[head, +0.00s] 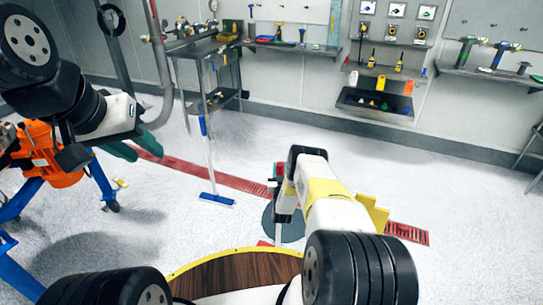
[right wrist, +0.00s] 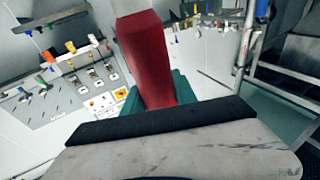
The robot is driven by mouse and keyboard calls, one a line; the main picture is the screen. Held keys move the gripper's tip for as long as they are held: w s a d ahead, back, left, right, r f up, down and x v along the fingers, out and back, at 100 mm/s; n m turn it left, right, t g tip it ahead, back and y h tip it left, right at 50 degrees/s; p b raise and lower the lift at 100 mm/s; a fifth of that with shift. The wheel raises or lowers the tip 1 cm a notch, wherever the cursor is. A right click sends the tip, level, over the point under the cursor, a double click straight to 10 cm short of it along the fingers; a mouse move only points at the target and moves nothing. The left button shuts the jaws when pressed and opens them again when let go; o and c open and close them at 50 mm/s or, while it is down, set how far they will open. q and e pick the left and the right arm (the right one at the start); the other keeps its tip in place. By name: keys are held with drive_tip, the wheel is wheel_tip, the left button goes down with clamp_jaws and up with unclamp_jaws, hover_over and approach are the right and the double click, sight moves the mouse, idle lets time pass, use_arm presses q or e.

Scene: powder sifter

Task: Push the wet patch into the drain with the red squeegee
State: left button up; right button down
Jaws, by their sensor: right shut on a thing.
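The red squeegee's handle (right wrist: 147,60) stands between the green fingers of my right gripper (right wrist: 152,95) in the right wrist view; the gripper is shut on it. In the head view my right arm hides most of this gripper, and the squeegee's lower end is mostly hidden. A dark round wet patch (head: 293,231) lies on the white floor beneath and beside the right gripper. The drain (head: 235,182) is a red grated strip running diagonally across the floor, just behind the patch. My left gripper (head: 132,148) is at the left, empty, its green fingers apart.
A blue floor squeegee (head: 216,199) stands by the drain, its pole leaning towards a metal bench (head: 205,48). An orange machine on a blue frame (head: 60,160) is at the left. Shelves with tools (head: 375,103) line the back wall.

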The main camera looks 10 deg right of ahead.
drive_tip(key=shift+w, duration=0.1)
drive_tip(key=shift+w+d, duration=0.1)
drive_tip(key=w+d, duration=0.6)
drive_tip(key=w, duration=0.3)
drive_tip(key=shift+w+d, duration=0.3)
drive_tip(key=shift+d, duration=0.05)
idle(1.1)
drive_tip(key=shift+w, duration=0.1)
